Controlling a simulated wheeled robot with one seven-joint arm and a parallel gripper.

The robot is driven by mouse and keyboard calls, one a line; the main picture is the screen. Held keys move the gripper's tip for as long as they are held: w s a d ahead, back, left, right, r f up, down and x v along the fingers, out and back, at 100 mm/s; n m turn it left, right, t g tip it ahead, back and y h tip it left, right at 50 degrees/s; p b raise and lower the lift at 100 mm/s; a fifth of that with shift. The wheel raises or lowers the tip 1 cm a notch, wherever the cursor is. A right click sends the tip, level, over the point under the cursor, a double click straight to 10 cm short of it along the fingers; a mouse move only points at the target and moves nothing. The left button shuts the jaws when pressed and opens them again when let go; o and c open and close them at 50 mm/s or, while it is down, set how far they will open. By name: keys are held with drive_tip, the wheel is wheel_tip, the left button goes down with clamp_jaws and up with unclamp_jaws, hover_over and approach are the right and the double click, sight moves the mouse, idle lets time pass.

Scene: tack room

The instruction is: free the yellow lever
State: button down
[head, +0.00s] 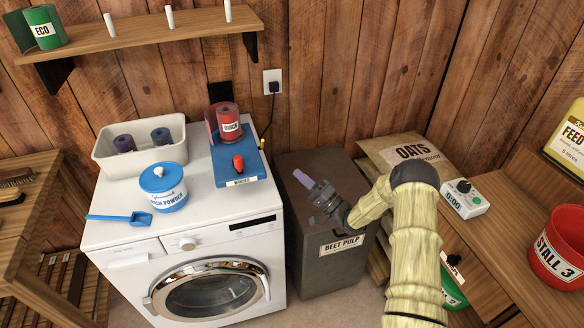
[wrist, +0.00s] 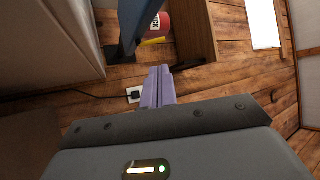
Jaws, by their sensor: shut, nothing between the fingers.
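A small yellow piece (head: 262,143), which looks like the yellow lever, shows at the right edge of a blue board (head: 226,168) on the washing machine. In the wrist view a yellow piece (wrist: 153,41) shows beside a red roll, partly cut off by the blue board (wrist: 134,20). The red roll (head: 229,122) with a white label stands at the board's back; it also shows in the wrist view (wrist: 165,20). A red knob (head: 238,162) sits at the board's front. My gripper (head: 302,178), with purple fingers, is shut and empty above the grey bin, right of the board.
The washing machine (head: 130,222) carries a white tub (head: 104,157), a blue-lidded powder pot (head: 163,190) and a blue scoop (head: 135,217). The beet pulp bin (head: 325,280) stands beside it. A wall shelf (head: 130,38) overhangs the machine's back. A socket (head: 272,80) is on the wall.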

drive_tip(key=p+x, duration=0.3)
drive_tip(key=x, duration=0.9)
drive_tip(key=shift+w+a, duration=0.25)
drive_tip(key=shift+a, duration=0.05)
drive_tip(key=shift+d+r, duration=0.1)
